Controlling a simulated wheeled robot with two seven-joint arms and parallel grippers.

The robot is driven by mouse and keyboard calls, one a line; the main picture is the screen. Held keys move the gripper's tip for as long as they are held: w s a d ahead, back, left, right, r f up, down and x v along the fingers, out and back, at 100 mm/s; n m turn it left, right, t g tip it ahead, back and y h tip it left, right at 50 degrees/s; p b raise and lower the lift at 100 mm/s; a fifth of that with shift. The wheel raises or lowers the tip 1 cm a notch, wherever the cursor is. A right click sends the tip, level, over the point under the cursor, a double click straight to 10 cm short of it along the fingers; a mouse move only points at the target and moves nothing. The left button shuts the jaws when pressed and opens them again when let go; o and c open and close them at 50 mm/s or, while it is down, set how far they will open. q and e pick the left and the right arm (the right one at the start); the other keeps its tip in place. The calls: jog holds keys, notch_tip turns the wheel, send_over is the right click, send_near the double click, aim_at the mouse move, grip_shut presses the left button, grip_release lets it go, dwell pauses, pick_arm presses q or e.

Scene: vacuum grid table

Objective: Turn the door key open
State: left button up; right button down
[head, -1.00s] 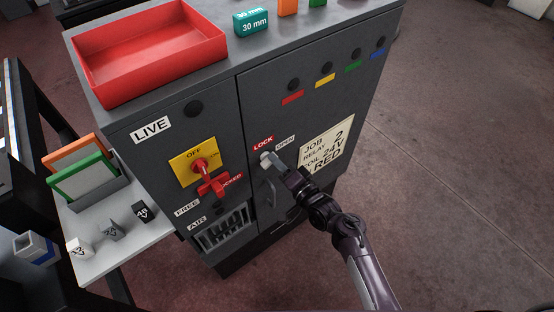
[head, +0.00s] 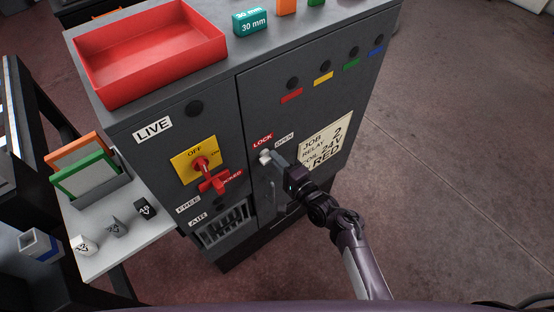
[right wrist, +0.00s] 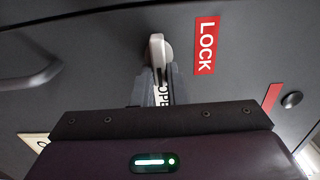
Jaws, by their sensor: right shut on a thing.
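The door key (head: 265,156) is a small pale piece on a round lock in the grey cabinet door, below the red LOCK label (head: 263,141) and left of the white OPEN label (head: 284,141). My right gripper (head: 274,161) is shut on the key, its fingers reaching it from the lower right. In the right wrist view the key (right wrist: 157,48) stands nearly upright in the picture, its lower part between the fingers. There the LOCK label (right wrist: 206,45) is to the right, and the fingers partly cover the OPEN label. My left gripper is out of view.
A door handle (head: 270,195) is just below the key, close to my gripper. A red switch handle (head: 213,182) on a yellow plate (head: 190,152) is to the left. A red tray (head: 150,55) sits on top. Open floor lies to the right.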

jog(key=c, duration=1.4)
grip_release()
jog(key=shift+c, duration=0.2)
jog(key=b+v, duration=0.1)
jog(key=v, duration=0.7)
jog(key=shift+w, duration=0.1)
